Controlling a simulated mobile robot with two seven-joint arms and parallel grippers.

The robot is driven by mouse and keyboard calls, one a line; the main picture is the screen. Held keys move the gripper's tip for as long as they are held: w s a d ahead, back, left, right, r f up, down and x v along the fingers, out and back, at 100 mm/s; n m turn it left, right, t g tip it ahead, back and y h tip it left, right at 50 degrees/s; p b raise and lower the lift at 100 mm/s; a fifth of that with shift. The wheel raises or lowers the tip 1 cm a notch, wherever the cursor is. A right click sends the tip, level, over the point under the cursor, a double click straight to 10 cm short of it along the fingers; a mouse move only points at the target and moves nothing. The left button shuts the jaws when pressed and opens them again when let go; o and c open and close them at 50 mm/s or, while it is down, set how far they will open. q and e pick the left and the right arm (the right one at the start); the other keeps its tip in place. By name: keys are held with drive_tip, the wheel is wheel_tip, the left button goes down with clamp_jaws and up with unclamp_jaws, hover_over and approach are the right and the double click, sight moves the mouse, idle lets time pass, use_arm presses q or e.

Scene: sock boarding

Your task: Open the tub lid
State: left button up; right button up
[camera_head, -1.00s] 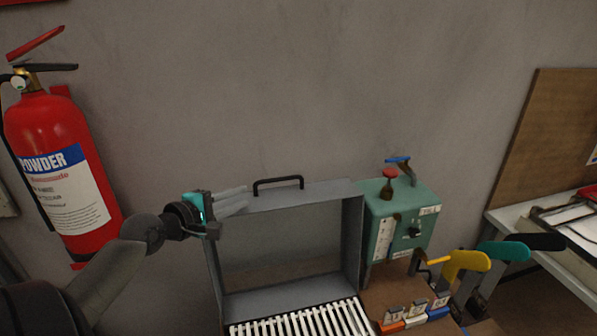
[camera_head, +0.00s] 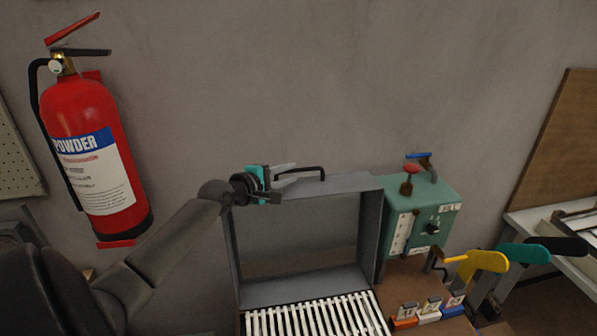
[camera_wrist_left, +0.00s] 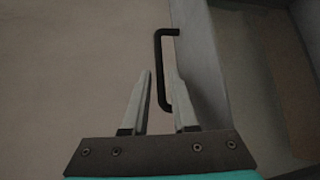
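The grey tub lid (camera_head: 370,225) stands raised, its hollow inner side facing me, above a row of white slats (camera_head: 315,318). A black bar handle (camera_head: 312,169) sits on its top edge; it also shows in the left wrist view (camera_wrist_left: 158,65). My left gripper (camera_head: 293,167) is at the left end of the handle. In the left wrist view its two fingers (camera_wrist_left: 163,74) are apart, with the handle's near part between them in the picture. I cannot tell whether they touch it. My right gripper is not in view.
A green control box (camera_head: 420,222) with a red knob and blue lever stands right of the lid. Coloured paddle shapes (camera_head: 482,261) and small labelled blocks (camera_head: 428,311) are at the lower right. A fire extinguisher (camera_head: 95,150) hangs on the wall at left.

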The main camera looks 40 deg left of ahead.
sight(296, 171)
use_arm(q)
drive_tip(key=shift+b+x, duration=0.35)
drive_tip(key=shift+x, duration=2)
clamp_jaws()
